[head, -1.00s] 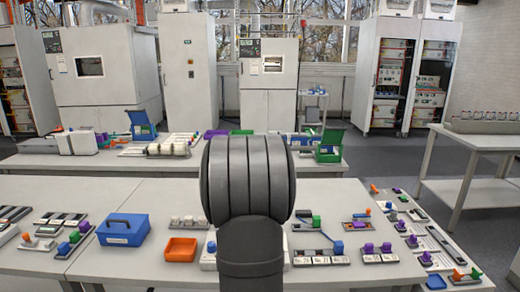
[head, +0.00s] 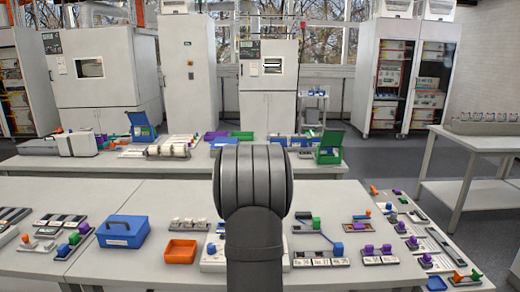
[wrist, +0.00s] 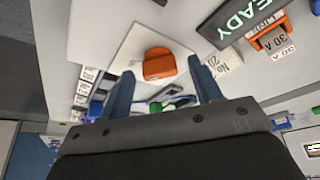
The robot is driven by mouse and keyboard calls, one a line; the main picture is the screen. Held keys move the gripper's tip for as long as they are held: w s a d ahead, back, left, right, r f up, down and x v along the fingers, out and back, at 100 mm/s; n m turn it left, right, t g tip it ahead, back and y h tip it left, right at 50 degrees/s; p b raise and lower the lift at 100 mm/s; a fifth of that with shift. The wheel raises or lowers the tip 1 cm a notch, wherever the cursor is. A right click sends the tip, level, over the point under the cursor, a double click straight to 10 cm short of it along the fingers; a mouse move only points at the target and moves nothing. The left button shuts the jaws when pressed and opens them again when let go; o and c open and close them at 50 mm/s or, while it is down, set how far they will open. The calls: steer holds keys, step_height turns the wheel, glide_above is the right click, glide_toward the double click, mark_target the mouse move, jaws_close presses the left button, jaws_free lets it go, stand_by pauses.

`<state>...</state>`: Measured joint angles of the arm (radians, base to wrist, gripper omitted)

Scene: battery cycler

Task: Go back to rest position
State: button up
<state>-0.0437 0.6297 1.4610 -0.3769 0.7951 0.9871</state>
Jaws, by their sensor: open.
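My gripper (wrist: 162,78) shows in the wrist view with its two dark blue-grey fingers spread apart and nothing between them in its grasp. An orange piece (wrist: 159,64) on a white plate appears beyond the fingertips, apart from them. In the head view my dark grey arm stands upright in the middle, over the front edge of the near bench (head: 340,210). My gripper is hidden behind the arm there.
A blue box (head: 122,230) and an orange tray (head: 181,251) stand left of my arm on the bench. Small modules with purple, green and blue parts lie to the right. The wrist view shows a dark READY display (wrist: 240,22).

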steer(key=v, duration=1.7)
steer(key=x, duration=1.7)
steer(key=shift+d+f, duration=0.1)
steer(key=shift+f, duration=0.15)
steer(key=shift+r+n, duration=0.2)
steer(key=shift+n, duration=0.5)
steer(key=shift+d+n+t+y, duration=0.1)
steer(key=shift+n+t+y, duration=0.4)
steer(key=shift+n, duration=1.15)
steer(key=shift+d+n+t+y, duration=0.1)
steer(key=shift+n+y, duration=0.8)
steer(key=shift+n, duration=0.75)
steer(key=shift+d+n+y, duration=0.1)
steer(key=shift+n+y, duration=0.6)
steer(key=shift+n, duration=1.2)
steer(key=shift+d+n+g+y, duration=0.1)
steer(key=shift+n+g+y, duration=0.5)
steer(key=shift+n, duration=1.5)
